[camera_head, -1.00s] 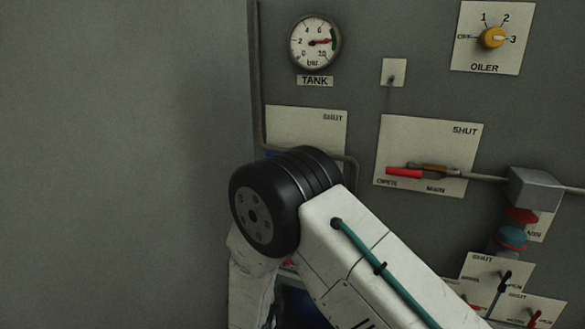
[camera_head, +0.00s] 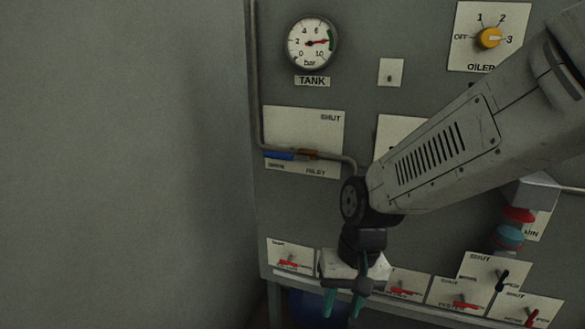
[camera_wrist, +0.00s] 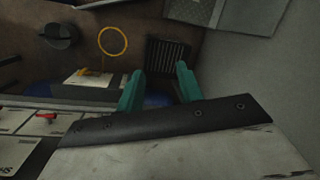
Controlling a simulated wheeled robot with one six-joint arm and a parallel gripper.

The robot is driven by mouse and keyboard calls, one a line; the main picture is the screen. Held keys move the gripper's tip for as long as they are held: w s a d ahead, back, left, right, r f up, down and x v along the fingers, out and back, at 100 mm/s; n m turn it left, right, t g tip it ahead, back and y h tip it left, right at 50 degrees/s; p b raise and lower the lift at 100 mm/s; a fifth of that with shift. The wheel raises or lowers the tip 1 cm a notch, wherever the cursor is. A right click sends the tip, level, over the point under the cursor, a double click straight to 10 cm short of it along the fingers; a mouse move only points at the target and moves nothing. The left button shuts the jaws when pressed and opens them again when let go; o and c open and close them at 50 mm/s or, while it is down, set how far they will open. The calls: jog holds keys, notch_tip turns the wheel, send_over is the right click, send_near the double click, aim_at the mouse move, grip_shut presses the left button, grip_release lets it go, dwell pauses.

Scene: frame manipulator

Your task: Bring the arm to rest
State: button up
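My arm reaches in from the upper right of the head view and slopes down to the left. My gripper (camera_head: 343,303) hangs at the lower middle, fingers down, in front of the panel's bottom row of red levers. Its two teal fingers are apart with nothing between them. In the wrist view my gripper (camera_wrist: 160,90) also shows a clear gap between the fingers. I cannot tell whether it touches the panel's lower edge. The arm hides most of the main valve's plate (camera_head: 392,135) and its lever.
The grey panel (camera_head: 370,100) carries a tank gauge (camera_head: 312,43), an oiler knob (camera_head: 490,37) at 3, a blue-handled lever (camera_head: 285,155), a red lever (camera_head: 290,263) at lower left and a blue round handle (camera_head: 509,237). Left of the panel is bare wall (camera_head: 120,150).

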jog(key=s+d+r+t+h, duration=0.1)
jog(key=s+d+r, duration=0.5)
jog(key=d, duration=0.2)
jog(key=s+d+r+t, duration=0.1)
jog(key=s+d+r, duration=0.6)
jog(key=d, duration=0.2)
jog(key=shift+d+m+t+h, duration=0.3)
jog(key=shift+m+h, duration=0.1)
jog(key=shift+s, duration=0.1)
